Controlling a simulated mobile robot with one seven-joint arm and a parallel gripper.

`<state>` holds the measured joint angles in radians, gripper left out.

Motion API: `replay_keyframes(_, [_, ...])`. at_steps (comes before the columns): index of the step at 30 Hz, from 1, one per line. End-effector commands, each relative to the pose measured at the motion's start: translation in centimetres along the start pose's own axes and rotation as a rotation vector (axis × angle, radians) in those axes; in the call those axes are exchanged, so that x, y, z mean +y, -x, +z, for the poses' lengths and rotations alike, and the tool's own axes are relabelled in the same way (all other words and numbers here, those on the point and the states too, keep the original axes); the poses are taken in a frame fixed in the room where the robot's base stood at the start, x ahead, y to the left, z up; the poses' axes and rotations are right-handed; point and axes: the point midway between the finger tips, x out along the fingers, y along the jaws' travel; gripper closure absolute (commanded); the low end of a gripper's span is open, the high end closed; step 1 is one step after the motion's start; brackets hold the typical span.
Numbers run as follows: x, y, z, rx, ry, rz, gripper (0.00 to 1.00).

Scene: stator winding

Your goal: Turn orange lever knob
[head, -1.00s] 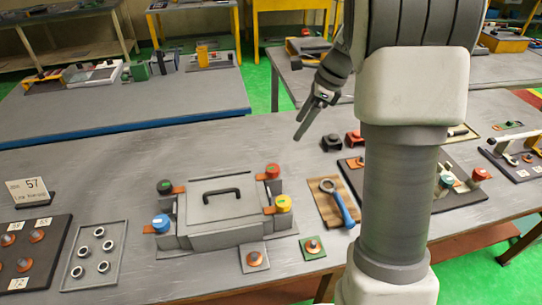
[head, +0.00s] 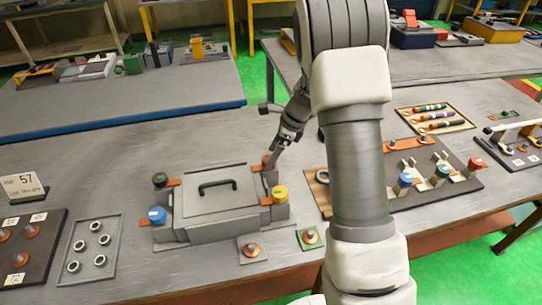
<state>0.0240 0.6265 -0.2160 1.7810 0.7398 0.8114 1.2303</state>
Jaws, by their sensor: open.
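A grey box (head: 211,221) with a black handle (head: 217,187) on its lid stands on the near table. It has a knob on an orange lever at each corner: dark (head: 160,179) back left, blue (head: 157,215) front left, yellow (head: 279,193) front right, and orange-red (head: 266,160) back right. My gripper (head: 272,163) points down at the orange-red knob from above and its right. It is open, its fingertips overlapping the knob in the head view. I cannot tell whether they touch it. The fingers partly cover this knob and its lever.
A tray with several metal rings (head: 117,226) and a dark board with orange parts (head: 48,229) lie left of the box. Two small plates with orange parts lie in front. My arm hides part of the table to the right, beside a board with colored knobs (head: 462,180).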

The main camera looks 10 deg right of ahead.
Motion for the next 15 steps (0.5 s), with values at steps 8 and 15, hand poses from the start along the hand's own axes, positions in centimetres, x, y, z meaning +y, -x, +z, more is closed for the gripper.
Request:
replay_keyframes(8, [0.01, -1.33, -0.01, 0.001, 0.001, 0.000, 0.15])
replay_keyframes(15, [0.01, -1.30, -0.01, 0.000, 0.001, 0.000, 0.26])
